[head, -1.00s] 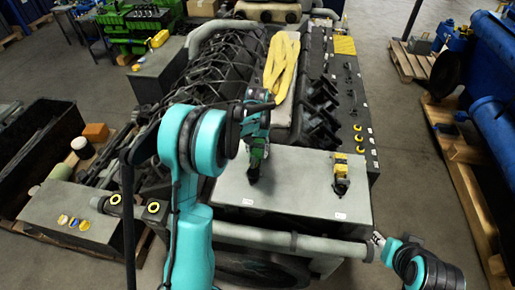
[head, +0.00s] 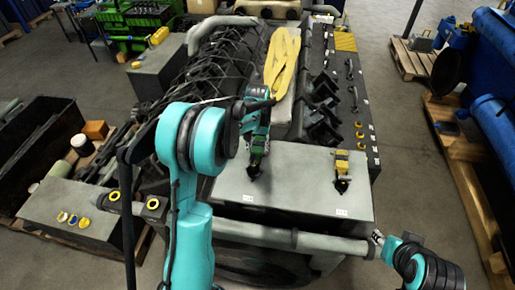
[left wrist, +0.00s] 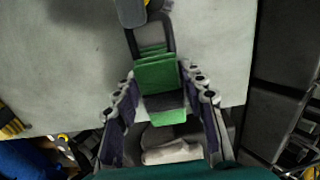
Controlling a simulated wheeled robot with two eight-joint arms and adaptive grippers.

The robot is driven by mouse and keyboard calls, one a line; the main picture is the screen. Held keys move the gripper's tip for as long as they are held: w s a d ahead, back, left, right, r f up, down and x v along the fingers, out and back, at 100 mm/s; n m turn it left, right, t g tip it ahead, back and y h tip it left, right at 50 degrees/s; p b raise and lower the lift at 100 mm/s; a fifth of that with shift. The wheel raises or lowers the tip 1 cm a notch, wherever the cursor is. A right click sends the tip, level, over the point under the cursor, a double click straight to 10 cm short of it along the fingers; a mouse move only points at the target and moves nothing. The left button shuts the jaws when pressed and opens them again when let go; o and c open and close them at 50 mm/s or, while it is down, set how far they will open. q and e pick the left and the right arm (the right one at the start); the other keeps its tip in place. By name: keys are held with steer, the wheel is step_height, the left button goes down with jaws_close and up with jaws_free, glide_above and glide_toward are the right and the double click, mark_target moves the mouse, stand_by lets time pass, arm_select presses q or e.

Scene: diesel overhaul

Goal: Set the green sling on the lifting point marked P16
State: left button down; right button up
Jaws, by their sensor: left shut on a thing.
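The green sling (left wrist: 157,78) is a folded green strap between my left gripper's two fingers in the left wrist view. A dark loop (left wrist: 168,30) is at its far end, beside a rounded grey piece (left wrist: 130,12); I cannot tell whether they are joined. In the head view my left gripper (head: 256,158) points down over the grey cover plate (head: 300,185), with some green and a dark tip below. A small white label (head: 249,198) is in front of it, too small to read. My right gripper (head: 377,238) is at the lower right; its fingers are unclear.
A yellow and black fitting (head: 342,165) stands on the plate's right side behind another unreadable label (head: 341,212). A yellow strap (head: 283,62) lies on the engine behind. A grey pipe (head: 290,238) crosses the front. Blue machinery (head: 495,125) stands on pallets at the right.

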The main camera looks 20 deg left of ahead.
arm_select(q)
steer(key=shift+f+b, duration=0.8)
steer(key=shift+f, duration=0.1)
stand_by(0.5)
stand_by(0.5)
steer(key=c, duration=0.8)
jaws_free()
step_height(320, 180, up, 12)
steer(key=shift+r, duration=0.1)
